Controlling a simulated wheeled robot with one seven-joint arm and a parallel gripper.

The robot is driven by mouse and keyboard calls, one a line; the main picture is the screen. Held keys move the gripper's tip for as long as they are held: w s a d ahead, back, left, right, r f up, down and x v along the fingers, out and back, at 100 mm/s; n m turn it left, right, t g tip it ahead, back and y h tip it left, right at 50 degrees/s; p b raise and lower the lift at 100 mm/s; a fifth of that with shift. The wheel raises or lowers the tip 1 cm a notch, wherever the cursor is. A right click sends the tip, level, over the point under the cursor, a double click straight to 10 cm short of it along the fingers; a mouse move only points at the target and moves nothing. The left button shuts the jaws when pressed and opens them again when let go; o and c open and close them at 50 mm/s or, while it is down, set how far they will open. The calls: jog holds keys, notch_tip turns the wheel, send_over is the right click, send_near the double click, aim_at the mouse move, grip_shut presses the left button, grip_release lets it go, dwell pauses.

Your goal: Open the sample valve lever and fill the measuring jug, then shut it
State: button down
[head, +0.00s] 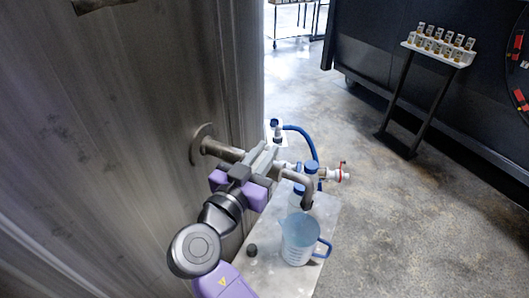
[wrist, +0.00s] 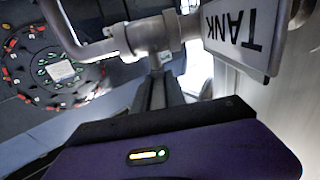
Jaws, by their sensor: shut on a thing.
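The measuring jug (head: 297,243), pale blue and translucent with a blue handle, stands upright on a metal stand (head: 262,283). Its mouth is below the bent spout (head: 306,190) of the sample pipe. I cannot tell how much liquid is in it. The grey pipe (head: 222,151) comes out of the tank wall. My gripper (head: 264,160) is at the valve on this pipe. In the wrist view its fingers (wrist: 158,88) reach up to the grey valve body (wrist: 152,36). They are shut on the valve lever, which is mostly hidden between them.
A small black knob-like item (head: 252,250) is left of the jug. A TANK sign (wrist: 240,32) hangs close to my fingers. A rack of samples (head: 438,47) stands farther off; the right floor is clear.

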dwell(0.9)
jog(key=n+y, duration=0.1)
jog(key=n+y+b, duration=0.1)
jog(key=y, duration=0.1)
jog(key=shift+d+f+t, duration=0.15)
jog(key=shift+d+t, duration=0.2)
jog(key=shift+t, duration=0.05)
jog(key=shift+s+n+y, duration=0.1)
jog(key=shift+n+y, duration=1.1)
jog(key=shift+y, duration=0.7)
jog(key=c, duration=1.4)
grip_release()
jog(key=shift+o, duration=0.2)
